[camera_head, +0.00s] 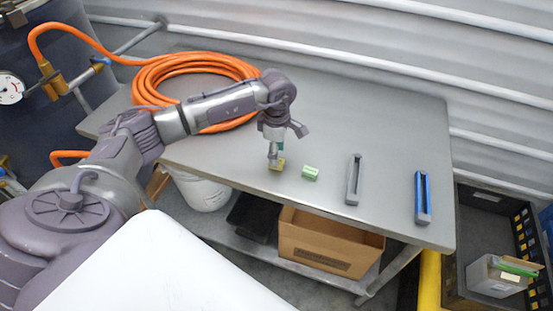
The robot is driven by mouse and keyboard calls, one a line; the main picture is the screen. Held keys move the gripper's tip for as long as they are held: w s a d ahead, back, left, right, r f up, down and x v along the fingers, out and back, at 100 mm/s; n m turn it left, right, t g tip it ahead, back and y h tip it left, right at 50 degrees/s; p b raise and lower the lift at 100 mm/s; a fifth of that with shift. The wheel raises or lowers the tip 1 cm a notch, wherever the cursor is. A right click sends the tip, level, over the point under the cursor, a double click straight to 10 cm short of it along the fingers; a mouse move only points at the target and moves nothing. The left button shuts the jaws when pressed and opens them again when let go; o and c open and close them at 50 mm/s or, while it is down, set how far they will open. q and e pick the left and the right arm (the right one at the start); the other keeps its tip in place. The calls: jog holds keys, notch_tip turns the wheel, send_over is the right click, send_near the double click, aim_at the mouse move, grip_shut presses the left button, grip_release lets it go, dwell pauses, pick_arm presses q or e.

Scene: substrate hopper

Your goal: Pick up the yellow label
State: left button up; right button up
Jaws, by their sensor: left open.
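A small yellow label (279,167) lies on the grey metal table (370,130) near its front edge. My left gripper (274,162) comes down over it from above and hides part of it. The jaws are open; the picture is too small to tell whether the fingers touch the label. My right gripper is not in view.
A small green block (310,173) lies just right of the yellow label. A grey slotted holder (353,180) and a blue one (423,198) stand farther right. An orange hose coil (195,75) lies at the back left. A cardboard box (325,245) is on the shelf below.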

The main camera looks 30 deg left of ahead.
pick_arm(q)
jog(key=shift+f+p, duration=0.3)
jog(key=shift+f, duration=1.3)
jog(key=shift+c, duration=0.4)
jog(key=c, duration=0.8)
jog(key=shift+o, duration=0.2)
jog(key=shift+r, duration=0.15)
